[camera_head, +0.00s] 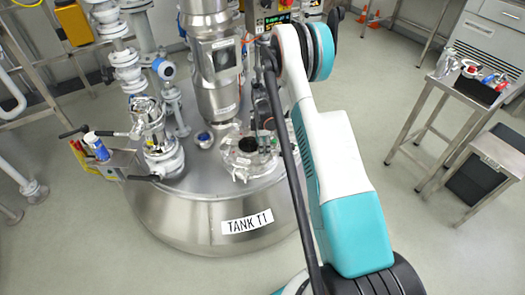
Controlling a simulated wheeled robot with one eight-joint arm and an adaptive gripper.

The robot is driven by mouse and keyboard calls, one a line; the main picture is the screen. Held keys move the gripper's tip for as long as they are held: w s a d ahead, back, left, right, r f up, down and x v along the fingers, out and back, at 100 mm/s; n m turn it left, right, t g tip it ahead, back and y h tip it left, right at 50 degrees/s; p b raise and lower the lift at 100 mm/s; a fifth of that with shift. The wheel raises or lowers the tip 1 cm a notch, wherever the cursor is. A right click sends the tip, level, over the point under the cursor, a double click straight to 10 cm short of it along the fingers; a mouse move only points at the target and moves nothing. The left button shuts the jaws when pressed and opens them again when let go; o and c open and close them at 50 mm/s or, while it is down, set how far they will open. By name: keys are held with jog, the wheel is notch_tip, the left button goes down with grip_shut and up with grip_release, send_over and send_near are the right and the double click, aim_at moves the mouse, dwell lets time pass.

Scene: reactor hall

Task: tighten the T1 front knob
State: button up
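Tank T1 (190,222) is a wide steel vessel with a "TANK T1" label on its front wall. A round hatch (240,172) with clamp fittings around its rim sits on the right part of the tank top. The front knob is too small to pick out among these fittings. My arm rises from the lower right and bends over the tank. My gripper (266,142) is small and dark, pointing down at the right part of the hatch. Its fingers are partly hidden, and I cannot tell whether they touch a knob.
A tall steel column (212,75) stands on the tank behind the hatch. A valve assembly (152,135) with lever handles stands at the left. A steel table (462,92) with bottles and a black tray (480,90) is at the right. The floor between is clear.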

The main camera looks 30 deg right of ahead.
aim_at(263, 158)
notch_tip(263, 158, up, 7)
dwell(0.3)
jog(key=a+n+h+p, duration=0.4)
jog(key=a+n+p, duration=0.1)
jog(key=b+x, duration=0.5)
jog(key=x, duration=0.8)
jog(key=shift+s+d+r, duration=0.1)
jog(key=shift+d, duration=0.1)
jog(key=shift+c, duration=0.2)
jog(key=shift+h, duration=0.3)
jog(key=c, duration=1)
